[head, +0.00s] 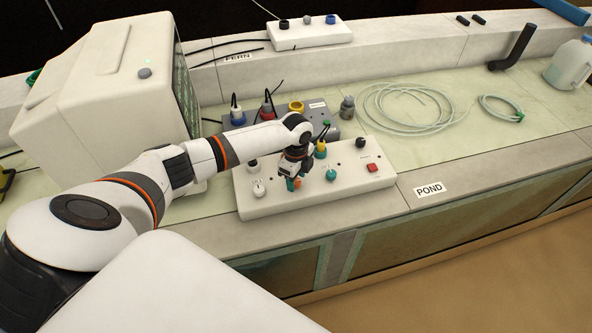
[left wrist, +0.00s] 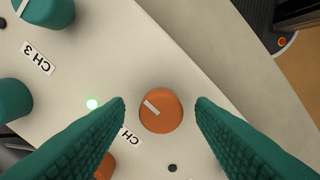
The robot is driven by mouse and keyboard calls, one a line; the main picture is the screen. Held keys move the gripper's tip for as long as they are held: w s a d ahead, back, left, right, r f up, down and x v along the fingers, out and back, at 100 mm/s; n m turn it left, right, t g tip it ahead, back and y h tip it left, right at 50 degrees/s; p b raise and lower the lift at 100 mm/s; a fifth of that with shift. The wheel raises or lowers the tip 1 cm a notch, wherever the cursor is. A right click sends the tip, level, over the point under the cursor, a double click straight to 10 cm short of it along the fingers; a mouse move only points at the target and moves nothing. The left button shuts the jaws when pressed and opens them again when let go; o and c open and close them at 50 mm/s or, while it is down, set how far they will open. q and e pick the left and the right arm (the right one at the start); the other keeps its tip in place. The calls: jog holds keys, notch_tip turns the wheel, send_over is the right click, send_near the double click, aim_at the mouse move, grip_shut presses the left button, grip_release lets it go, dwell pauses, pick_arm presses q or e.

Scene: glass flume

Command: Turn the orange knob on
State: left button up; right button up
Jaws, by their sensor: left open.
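The orange knob (left wrist: 161,112) is a round cap with a white pointer line, seen from above in the left wrist view. Its line points to the upper left of that picture. My left gripper (left wrist: 161,104) is open, with one teal finger on each side of the knob and a visible gap on both sides. In the head view my left gripper (head: 292,184) reaches down over the white control box (head: 275,205), and a bit of orange shows beside its fingers. The knob is mostly hidden there. My right gripper is in neither view.
A teal knob (head: 331,175) and a red switch (head: 373,168) sit on the same box, right of my gripper. A white knob (head: 259,189) is to the left. Coiled tubing (head: 405,108) lies behind.

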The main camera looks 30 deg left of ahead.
aim_at(296, 181)
pick_arm(q)
notch_tip(296, 181, up, 12)
jog(key=b, duration=0.2)
dwell(0.4)
